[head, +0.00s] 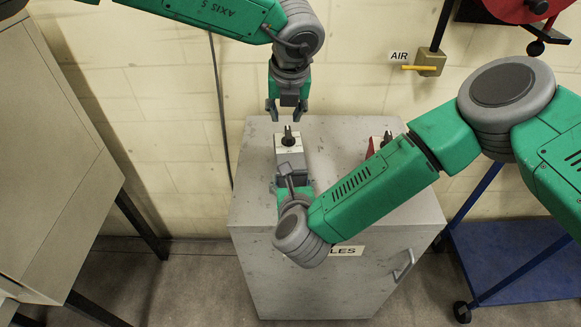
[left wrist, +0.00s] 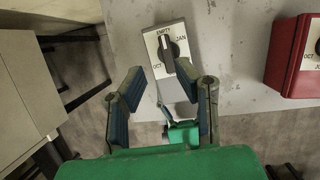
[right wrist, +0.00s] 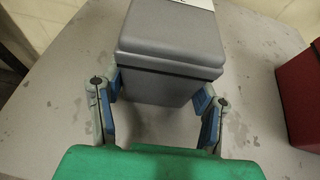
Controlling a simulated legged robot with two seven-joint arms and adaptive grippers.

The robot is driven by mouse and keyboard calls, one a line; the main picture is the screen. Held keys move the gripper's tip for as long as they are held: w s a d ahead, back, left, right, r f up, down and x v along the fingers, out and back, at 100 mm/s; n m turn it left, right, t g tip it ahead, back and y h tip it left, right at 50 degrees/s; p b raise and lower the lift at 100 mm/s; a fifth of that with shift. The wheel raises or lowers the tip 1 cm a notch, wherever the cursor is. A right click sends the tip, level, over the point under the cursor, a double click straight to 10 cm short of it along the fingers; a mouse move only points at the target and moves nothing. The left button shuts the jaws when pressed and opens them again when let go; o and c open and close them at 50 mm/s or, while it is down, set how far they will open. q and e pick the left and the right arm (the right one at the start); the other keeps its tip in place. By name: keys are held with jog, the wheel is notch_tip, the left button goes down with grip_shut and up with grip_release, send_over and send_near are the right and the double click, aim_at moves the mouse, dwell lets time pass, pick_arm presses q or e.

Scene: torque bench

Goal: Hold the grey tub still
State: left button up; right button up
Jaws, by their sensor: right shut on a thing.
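The grey tub (head: 291,164) stands upright on the grey cabinet top. Its pale lid carries a black dial knob (head: 288,138). In the left wrist view the dial (left wrist: 170,52) reads EMPTY, JAN and OCT, with the pointer near EMPTY. My right gripper (head: 291,185) is at the tub's near side, and its forearm hides part of the scene. In the right wrist view my right gripper (right wrist: 160,96) is shut on the tub (right wrist: 170,75), one finger on each side. My left gripper (head: 287,112) is open and empty, pointing down above and just behind the knob.
A red tub (head: 375,147) stands to the right on the cabinet (head: 250,205), partly behind my right arm. An AIR valve (head: 428,64) is on the wall. The cabinet's left top is clear.

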aim_at(290, 132)
pick_arm(q)
jog(key=shift+s+d+r+n+g, duration=0.3)
jog(key=shift+d+n, duration=0.1)
jog(key=shift+d, duration=0.2)
jog(key=shift+w+a+f+h, duration=0.1)
jog(key=shift+a+f+h, duration=0.1)
jog(key=shift+f, duration=0.3)
jog(key=shift+w+a+f+h, duration=0.1)
jog(key=shift+a+f, duration=0.05)
jog(key=shift+f, duration=0.3)
jog(key=shift+x, duration=0.9)
jog(key=shift+d+x, duration=0.1)
jog(key=shift+x, duration=0.55)
jog(key=shift+d+x, duration=0.15)
jog(key=shift+x, duration=0.5)
jog(key=shift+w+f, duration=0.15)
jog(key=shift+f, duration=0.1)
jog(key=shift+a, duration=0.1)
jog(key=shift+a, duration=0.1)
grip_shut()
